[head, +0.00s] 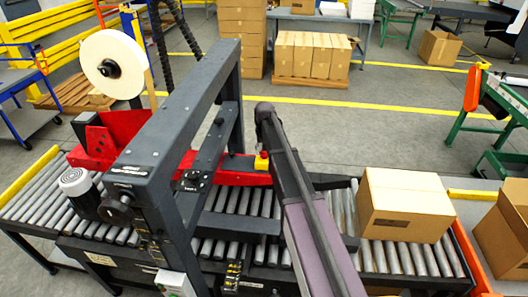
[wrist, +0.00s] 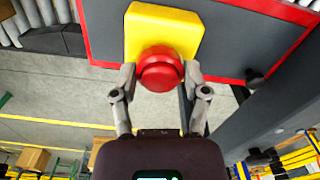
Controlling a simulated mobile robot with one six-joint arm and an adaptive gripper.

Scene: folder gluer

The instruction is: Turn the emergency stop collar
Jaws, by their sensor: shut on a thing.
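The emergency stop has a red round collar (wrist: 160,69) on a yellow box (wrist: 163,33), seen close up in the wrist view. The yellow box also shows small in the head view (head: 261,162), beside my arm. My gripper (wrist: 160,76) has one finger on each side of the red collar and is shut on it. The fingertips touch the collar's left and right sides. In the head view my gripper and the collar are hidden behind my arm.
A dark grey machine frame (head: 180,170) stands over the roller conveyor (head: 345,215), left of my arm. A cardboard box (head: 403,205) sits on the rollers to the right. A red-edged grey panel (wrist: 235,45) lies behind the yellow box. Open floor lies beyond the conveyor.

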